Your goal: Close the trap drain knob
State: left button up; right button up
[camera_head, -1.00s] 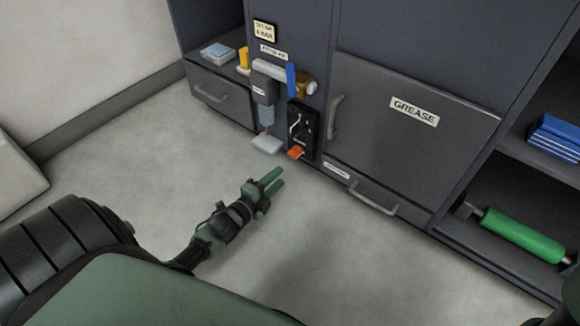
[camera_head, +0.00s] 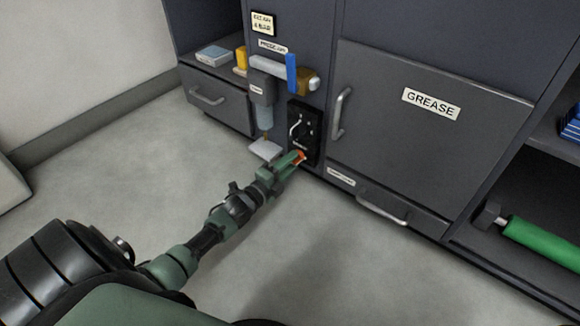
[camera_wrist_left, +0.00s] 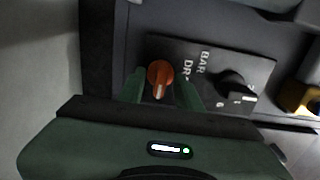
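The drain knob is a small orange-red knob (camera_head: 301,154) low on a black panel (camera_head: 304,128) on the cabinet front. In the left wrist view the orange knob (camera_wrist_left: 160,74) carries a pale pointer mark and sits beside lettering starting "DR". My left gripper (camera_head: 296,160) is at the knob and partly hides it in the head view. In the left wrist view the open fingers (camera_wrist_left: 162,90) stand on either side of the knob. I cannot tell whether they touch it. My right gripper is not in view.
A black knob (camera_wrist_left: 236,84) sits on the same panel beside "BAR". Above are a blue lever (camera_head: 291,72), a brass fitting (camera_head: 308,79) and a hanging filter bowl (camera_head: 264,92). A white pad (camera_head: 265,149) lies below the bowl. The grease door (camera_head: 420,130) is right of the panel.

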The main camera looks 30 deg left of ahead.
pick_arm(q)
grip_shut()
jog(key=n+p, duration=0.7)
jog(key=n, duration=1.1)
dwell(0.5)
jog(key=shift+f, duration=0.1)
dwell(0.4)
